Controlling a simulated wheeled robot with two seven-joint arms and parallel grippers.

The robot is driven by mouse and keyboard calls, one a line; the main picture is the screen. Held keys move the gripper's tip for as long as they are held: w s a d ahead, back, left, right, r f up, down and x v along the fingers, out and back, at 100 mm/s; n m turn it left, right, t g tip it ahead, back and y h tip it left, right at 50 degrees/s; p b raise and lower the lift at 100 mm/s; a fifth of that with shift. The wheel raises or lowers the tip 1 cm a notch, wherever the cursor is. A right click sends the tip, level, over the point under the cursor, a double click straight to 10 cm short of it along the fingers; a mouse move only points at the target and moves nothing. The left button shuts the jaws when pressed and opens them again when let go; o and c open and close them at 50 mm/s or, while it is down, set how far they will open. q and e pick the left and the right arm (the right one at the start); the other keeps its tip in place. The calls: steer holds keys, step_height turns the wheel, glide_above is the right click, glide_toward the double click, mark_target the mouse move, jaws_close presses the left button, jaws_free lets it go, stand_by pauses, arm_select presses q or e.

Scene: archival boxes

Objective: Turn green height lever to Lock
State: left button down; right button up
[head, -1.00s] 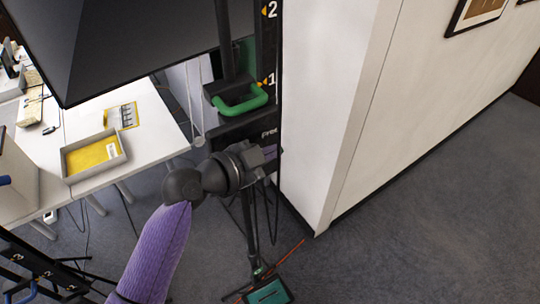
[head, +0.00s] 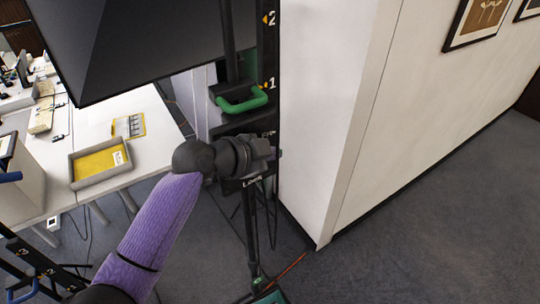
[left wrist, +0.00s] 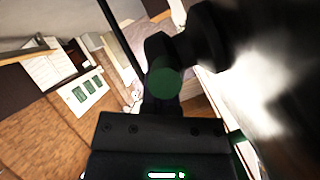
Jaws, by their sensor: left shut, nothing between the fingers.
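A green loop handle (head: 243,101) sits on a black upright post (head: 267,60) beside the marks 1 and 2. My left gripper (head: 272,153) is just below this handle, in front of the post, and is shut with nothing held. A dark plate with partly readable white lettering (head: 252,183) shows just under the gripper. The gripper covers part of the post there, so any lever behind it is hidden. In the left wrist view a round green end (left wrist: 165,82) on a dark part is close to the camera; I cannot tell whether it touches my fingers. My right gripper is not in view.
A large dark panel (head: 140,45) hangs at upper left. A white table (head: 120,180) with a grey tray (head: 101,166) stands at left. A white wall (head: 320,110) stands close on the right. Another numbered post (head: 40,262) is at lower left. Grey floor is open at right.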

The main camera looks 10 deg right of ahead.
arm_select(q)
steer(key=y+p, duration=0.1)
steer(key=f+g+y+p, duration=0.1)
steer(key=y, duration=0.1)
steer(key=shift+d, duration=0.2)
steer(key=shift+w+f+g+y, duration=0.1)
steer(key=shift+g+y, duration=0.2)
steer(key=shift+g, duration=0.1)
stand_by(0.7)
stand_by(0.9)
steer(key=shift+r+p, duration=0.75)
steer(key=shift+p, duration=0.1)
steer(key=shift+d, duration=0.1)
